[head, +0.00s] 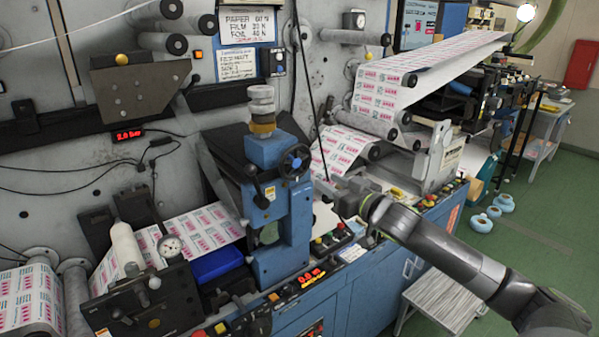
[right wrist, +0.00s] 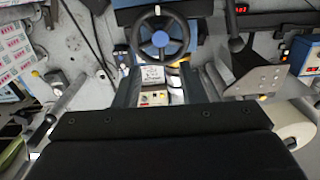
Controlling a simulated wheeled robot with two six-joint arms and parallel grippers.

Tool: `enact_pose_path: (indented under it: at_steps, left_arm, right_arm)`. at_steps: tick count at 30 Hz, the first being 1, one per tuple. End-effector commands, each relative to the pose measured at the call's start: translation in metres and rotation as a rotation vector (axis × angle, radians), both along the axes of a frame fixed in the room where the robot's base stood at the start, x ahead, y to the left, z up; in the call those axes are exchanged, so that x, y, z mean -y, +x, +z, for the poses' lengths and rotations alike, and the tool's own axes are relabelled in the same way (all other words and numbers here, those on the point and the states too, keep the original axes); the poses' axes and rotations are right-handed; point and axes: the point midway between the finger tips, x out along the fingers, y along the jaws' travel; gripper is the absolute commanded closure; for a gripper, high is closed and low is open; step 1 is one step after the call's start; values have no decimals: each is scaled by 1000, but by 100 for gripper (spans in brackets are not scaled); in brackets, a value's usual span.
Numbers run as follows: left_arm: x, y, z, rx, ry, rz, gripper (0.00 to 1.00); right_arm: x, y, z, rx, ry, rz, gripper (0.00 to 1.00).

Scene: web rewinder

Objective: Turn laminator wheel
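The laminator wheel is a small black handwheel (head: 296,161) with spokes, on the upper right side of the blue laminator column (head: 270,215) in the head view. In the right wrist view the wheel (right wrist: 160,38) shows nearly face-on near the top centre, with a light mark on its rim. My right gripper (head: 328,189) is just right of and below the wheel in the head view, seemingly apart from it. Its fingers are too small and dark there to tell whether they are open. A wide black shape fills the bottom of the right wrist view. My left gripper is not in view.
Printed web (head: 380,88) runs over rollers at the upper right, and more web (head: 195,230) lies left of the column. A blue tray (head: 216,263) and a dial gauge (head: 170,246) sit left of it. Buttons line the blue cabinet's front edge.

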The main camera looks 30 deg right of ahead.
Motion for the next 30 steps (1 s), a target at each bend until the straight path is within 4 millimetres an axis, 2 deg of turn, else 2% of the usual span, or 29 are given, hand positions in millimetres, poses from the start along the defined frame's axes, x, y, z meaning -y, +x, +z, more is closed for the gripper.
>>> enact_pose_path:
  at_steps: [1,10,24,30]
  left_arm:
    - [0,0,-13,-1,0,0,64]
    - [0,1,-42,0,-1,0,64]
    - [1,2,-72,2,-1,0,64]
    - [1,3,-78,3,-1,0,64]
  right_arm:
    - [-1,5,-5,4,1,2,63]
    - [-4,39,-4,3,3,4,63]
    - [-9,103,-2,1,4,5,63]
    - [-10,120,-1,0,1,4,63]
